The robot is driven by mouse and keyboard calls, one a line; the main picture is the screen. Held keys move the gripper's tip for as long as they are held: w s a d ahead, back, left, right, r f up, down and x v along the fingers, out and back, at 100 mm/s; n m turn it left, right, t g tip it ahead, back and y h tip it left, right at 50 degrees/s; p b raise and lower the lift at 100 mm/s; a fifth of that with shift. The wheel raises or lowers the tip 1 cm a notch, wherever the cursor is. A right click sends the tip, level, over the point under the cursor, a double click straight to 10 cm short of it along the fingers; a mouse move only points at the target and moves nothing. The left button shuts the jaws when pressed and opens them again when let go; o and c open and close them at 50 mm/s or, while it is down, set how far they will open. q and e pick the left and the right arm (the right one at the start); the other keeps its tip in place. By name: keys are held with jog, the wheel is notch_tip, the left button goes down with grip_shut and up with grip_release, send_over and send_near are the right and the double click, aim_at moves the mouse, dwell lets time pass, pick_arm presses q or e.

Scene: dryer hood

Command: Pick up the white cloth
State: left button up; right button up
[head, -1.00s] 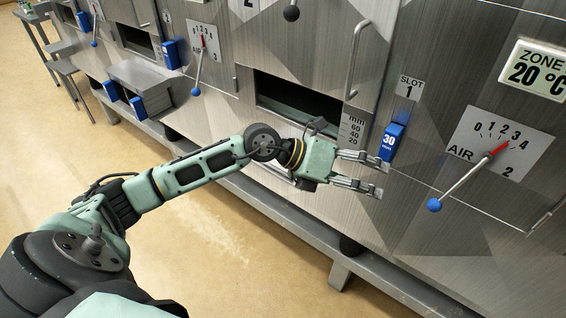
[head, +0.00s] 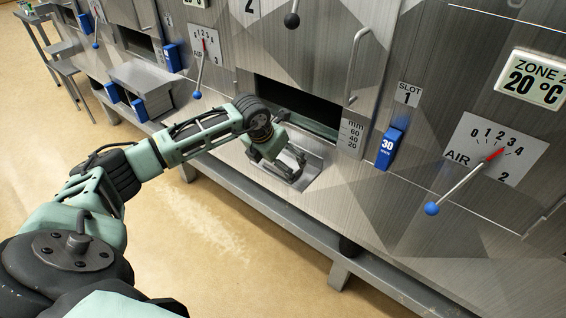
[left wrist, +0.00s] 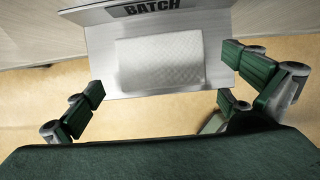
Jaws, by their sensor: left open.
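The white cloth (left wrist: 160,64) shows in the left wrist view as a flat, textured rectangle. It lies on a metal ledge (left wrist: 101,50) marked BATCH, below the dryer's slot. My left gripper (left wrist: 163,84) is open, with its fingers apart to the left and right of the cloth in this view. No finger visibly touches it. In the head view my left gripper (head: 290,172) points down over the ledge (head: 318,163), and I cannot make out the cloth there. My right gripper is out of view.
The dark slot opening (head: 298,103) is just behind my left gripper. A vertical handle (head: 353,68), a blue 30 tag (head: 388,149) and an air lever (head: 455,189) are to the right. A rail (head: 290,232) runs below the front.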

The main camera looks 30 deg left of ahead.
pick_arm(q)
jog(key=shift+w+f, duration=0.25)
jog(key=shift+f, duration=0.4)
jog(key=c, duration=0.9)
jog(key=shift+r, duration=0.1)
jog(key=shift+c, duration=0.2)
